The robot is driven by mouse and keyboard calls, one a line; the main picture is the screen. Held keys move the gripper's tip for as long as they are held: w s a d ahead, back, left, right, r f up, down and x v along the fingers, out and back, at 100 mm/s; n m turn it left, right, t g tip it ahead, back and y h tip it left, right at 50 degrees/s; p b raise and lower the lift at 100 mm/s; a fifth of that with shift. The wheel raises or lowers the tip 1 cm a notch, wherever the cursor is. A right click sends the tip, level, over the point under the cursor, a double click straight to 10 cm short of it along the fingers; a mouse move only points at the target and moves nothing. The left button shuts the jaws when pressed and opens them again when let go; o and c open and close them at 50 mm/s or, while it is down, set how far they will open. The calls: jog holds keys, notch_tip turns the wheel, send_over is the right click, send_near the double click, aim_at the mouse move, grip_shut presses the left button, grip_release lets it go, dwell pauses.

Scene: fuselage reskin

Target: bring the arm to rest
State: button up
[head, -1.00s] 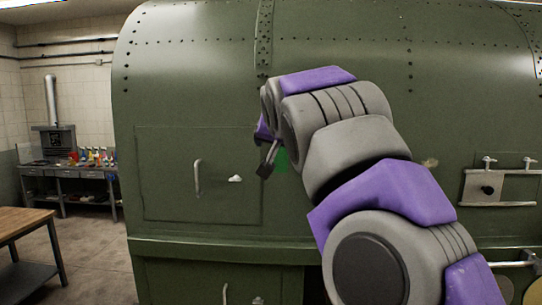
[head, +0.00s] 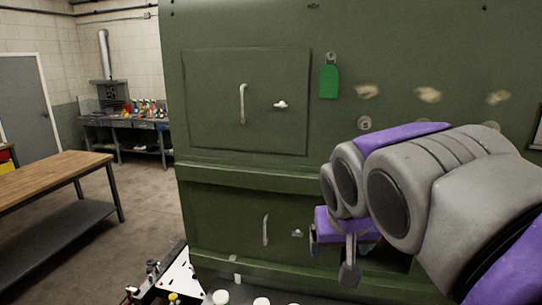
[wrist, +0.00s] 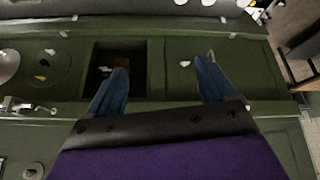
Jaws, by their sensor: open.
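My gripper (head: 333,256) is in front of the lower part of the green fuselage panel (head: 250,178) in the head view, its fingers pointing down. It is empty. In the wrist view, the two blue fingers of my gripper (wrist: 162,72) stand wide apart with nothing between them. The arm is bent and reaches in from the right of the head view. A green tag (head: 330,81) hangs on the panel above my gripper and apart from it.
An upper hatch (head: 215,100) and a lower door with handles are shut. A dark open recess (wrist: 118,60) lies near the left finger in the wrist view. A wooden table (head: 60,182) stands left, a cluttered workbench (head: 125,122) behind. Floor between is clear.

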jog(key=s+d+f+g+y+b, duration=0.1)
jog(key=s+f+g+b, duration=0.6)
jog(key=s+f, duration=1.9)
notch_tip(320, 180, down, 3)
jog(key=shift+s+d+f+g, duration=0.1)
jog(key=shift+s+d+g, duration=0.05)
jog(key=shift+s+g, duration=0.2)
